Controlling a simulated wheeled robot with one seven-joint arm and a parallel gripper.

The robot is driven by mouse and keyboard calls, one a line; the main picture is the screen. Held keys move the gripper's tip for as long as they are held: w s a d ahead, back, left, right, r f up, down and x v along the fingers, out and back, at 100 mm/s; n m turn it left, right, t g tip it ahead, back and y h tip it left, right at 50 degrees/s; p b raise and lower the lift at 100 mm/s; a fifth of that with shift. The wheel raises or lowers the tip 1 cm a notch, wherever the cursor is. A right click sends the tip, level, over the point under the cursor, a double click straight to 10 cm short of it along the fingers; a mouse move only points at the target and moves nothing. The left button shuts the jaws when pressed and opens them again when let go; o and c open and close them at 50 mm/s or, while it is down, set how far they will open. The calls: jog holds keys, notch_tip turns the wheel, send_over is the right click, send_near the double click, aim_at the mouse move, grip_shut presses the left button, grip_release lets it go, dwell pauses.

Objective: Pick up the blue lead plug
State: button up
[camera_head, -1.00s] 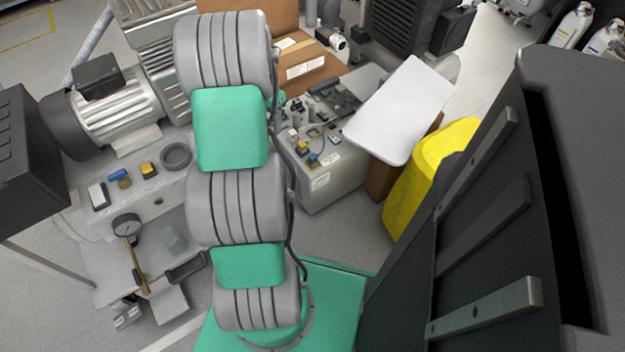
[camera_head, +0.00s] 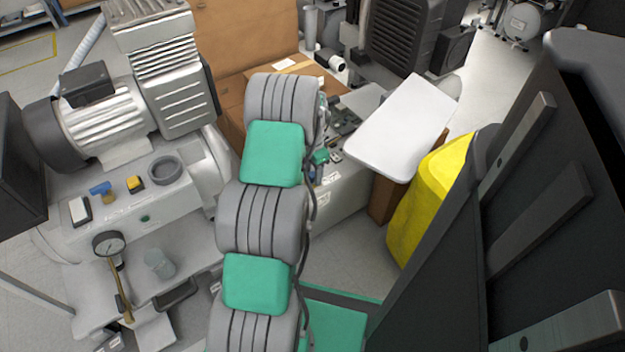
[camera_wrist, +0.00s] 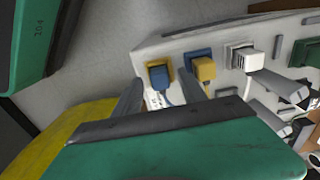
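The blue lead plug (camera_wrist: 159,78) sits in a yellow-framed socket on the pale panel box (camera_wrist: 180,45) in the wrist view. My gripper (camera_wrist: 161,87) is open, with one grey finger on each side of the blue plug. I cannot tell whether either finger touches it. A yellow plug (camera_wrist: 204,69) in a blue-framed socket is just right of the right finger. In the head view the box (camera_head: 345,195) shows behind my arm, which hides my gripper and the blue plug.
A white plug (camera_wrist: 245,60) and grey cylindrical parts (camera_wrist: 278,87) are farther right on the panel. In the head view, a white tilted board (camera_head: 405,125) and a yellow object (camera_head: 430,200) stand right of the box. A compressor (camera_head: 105,130) is at left.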

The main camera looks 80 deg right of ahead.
grip_shut()
dwell(0.3)
dwell(0.3)
